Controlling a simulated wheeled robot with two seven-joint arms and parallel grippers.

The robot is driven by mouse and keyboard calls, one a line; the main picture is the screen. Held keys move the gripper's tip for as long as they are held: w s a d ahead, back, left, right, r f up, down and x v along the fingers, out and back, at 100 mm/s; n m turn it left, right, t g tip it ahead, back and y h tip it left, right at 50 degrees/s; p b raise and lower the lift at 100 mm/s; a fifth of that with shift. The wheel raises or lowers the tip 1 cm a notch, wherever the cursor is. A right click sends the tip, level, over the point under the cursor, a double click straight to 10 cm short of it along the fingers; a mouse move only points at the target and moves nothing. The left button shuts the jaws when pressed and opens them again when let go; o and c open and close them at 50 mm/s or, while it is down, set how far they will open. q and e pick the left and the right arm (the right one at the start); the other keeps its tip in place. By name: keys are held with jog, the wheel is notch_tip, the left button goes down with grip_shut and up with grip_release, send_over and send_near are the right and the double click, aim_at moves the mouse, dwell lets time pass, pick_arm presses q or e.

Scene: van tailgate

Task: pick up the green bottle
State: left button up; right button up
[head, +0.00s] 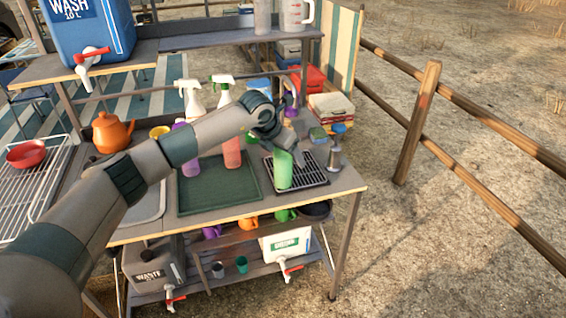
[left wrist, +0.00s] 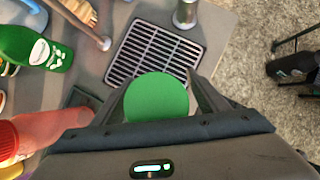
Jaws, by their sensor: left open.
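The green bottle (head: 284,172) stands upright at the left part of the black drip rack (head: 312,178) in the head view. In the left wrist view its round green top (left wrist: 156,96) lies between the two fingers. My left gripper (head: 282,148) is open and points down over the bottle, a finger on either side. Whether the fingers touch it I cannot tell. Part of the bottle's upper end is hidden by the gripper. My right gripper is not in view.
A pink spray bottle (head: 232,152) and a dark green tray (head: 215,190) are left of the rack. A metal shaker (head: 334,157) stands at its right. Another green bottle, with a white label (left wrist: 35,48), shows in the left wrist view. A wooden fence (head: 425,100) runs at right.

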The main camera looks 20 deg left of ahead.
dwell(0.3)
pick_arm(q)
jog(key=c, duration=1.4)
jog(key=shift+o, duration=0.2)
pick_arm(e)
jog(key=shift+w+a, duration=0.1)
pick_arm(q)
jog(key=shift+r, duration=0.15)
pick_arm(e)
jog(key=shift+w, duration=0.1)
